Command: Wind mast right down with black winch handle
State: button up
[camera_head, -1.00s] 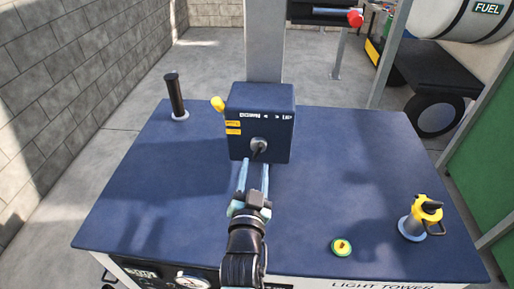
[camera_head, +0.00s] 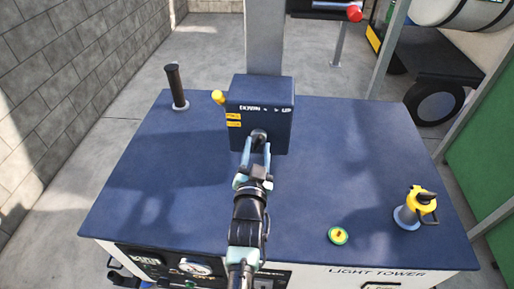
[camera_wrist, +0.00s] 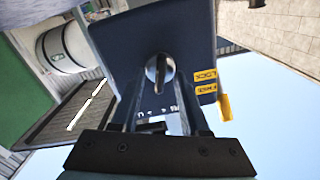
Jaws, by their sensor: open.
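The dark blue winch box (camera_head: 262,112) stands on the blue deck (camera_head: 320,180), in front of the grey mast (camera_head: 264,38). A round hub (camera_head: 258,136) with a short dark handle is on its front face. In the wrist view the hub (camera_wrist: 159,69) is silver, with the dark handle across it. My gripper (camera_head: 256,150) is open and points at the hub, its fingers spread to either side in the head view. The wrist view shows the fingers (camera_wrist: 163,118) just short of the hub or beside it; I cannot tell whether they touch.
A yellow lever (camera_head: 219,97) sticks out at the box's left, above yellow labels (camera_head: 233,120). A black upright post (camera_head: 176,88) stands at the deck's back left. A green-yellow button (camera_head: 338,235) and a yellow-black fitting (camera_head: 417,208) are at the front right.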

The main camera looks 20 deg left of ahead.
grip_shut()
jog(key=shift+n, duration=0.3)
jog(key=n+b, duration=0.2)
jog(key=shift+f+n, duration=0.1)
jog(key=shift+n, duration=0.2)
jog(key=n+b, duration=0.1)
jog(key=n, duration=0.3)
jog(key=shift+n, duration=0.3)
jog(key=n, duration=0.3)
jog(key=shift+n, duration=0.3)
jog(key=n, duration=0.3)
jog(key=shift+n, duration=0.3)
jog(key=n, duration=0.7)
jog(key=shift+a+p, duration=0.1)
jog(key=shift+p, duration=0.25)
